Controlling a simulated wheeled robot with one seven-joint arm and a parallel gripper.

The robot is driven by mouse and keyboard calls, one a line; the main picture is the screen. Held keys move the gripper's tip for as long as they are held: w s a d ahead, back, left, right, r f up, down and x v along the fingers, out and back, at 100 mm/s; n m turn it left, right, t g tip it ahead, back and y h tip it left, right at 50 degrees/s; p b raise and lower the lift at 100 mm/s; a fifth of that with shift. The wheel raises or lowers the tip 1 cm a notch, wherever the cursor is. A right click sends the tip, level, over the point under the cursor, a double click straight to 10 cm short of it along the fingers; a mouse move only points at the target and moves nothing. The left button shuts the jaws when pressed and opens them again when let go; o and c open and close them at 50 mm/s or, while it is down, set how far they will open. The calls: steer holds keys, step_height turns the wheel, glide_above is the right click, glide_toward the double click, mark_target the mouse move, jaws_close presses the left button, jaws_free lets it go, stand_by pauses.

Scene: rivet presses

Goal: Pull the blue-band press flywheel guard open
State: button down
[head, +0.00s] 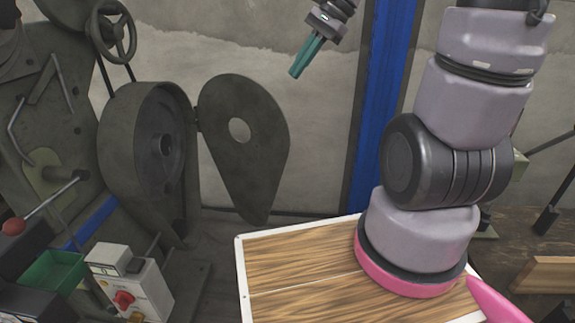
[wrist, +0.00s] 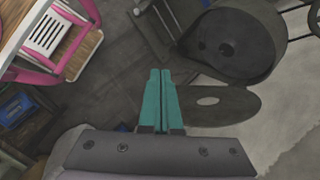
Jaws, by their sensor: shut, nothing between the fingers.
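The dark green-grey flywheel guard (head: 258,165) is a teardrop plate with a round hole. It stands swung out to the right of its round housing (head: 118,140), hinged at their shared edge, and the housing interior shows. A strip of blue (head: 92,222) shows low on this press. In the wrist view the guard (wrist: 235,107) lies just right of my fingers, below the housing (wrist: 240,45). My gripper (head: 294,72) has teal fingers shut together and empty, above and right of the guard in the head view. It also shows in the wrist view (wrist: 160,72). Contact with the guard cannot be told.
A control box (head: 135,290) with a red knob and a green bin (head: 53,272) stand at the press's front left. A blue post (head: 380,100) rises behind my arm. My wood-topped base (head: 300,270) fills the lower middle. A handwheel (head: 113,35) is upper left.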

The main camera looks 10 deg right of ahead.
mark_target(283, 165)
steer(key=w+a+f+m+t+y, duration=0.2)
steer(key=w+f+m+y, duration=0.7)
steer(key=w+f+m, duration=0.95)
steer(key=w+d+f+m+t+h, duration=0.1)
steer(key=d+f+m+t+h, duration=0.25)
steer(key=f+m+t, duration=0.75)
steer(key=d+f+m+t+h, duration=0.15)
steer(key=d+f+m, duration=0.4)
steer(key=f, duration=1.25)
steer(key=shift+m+g, duration=0.35)
steer(key=shift+m, duration=0.05)
steer(key=x, duration=0.3)
steer(key=d+x, duration=0.1)
steer(key=x, duration=0.3)
steer(key=w+x, duration=0.1)
steer(key=x, duration=0.3)
steer(key=shift+w+r, duration=0.2)
steer(key=shift+w+d, duration=0.35)
steer(key=shift+w, duration=0.1)
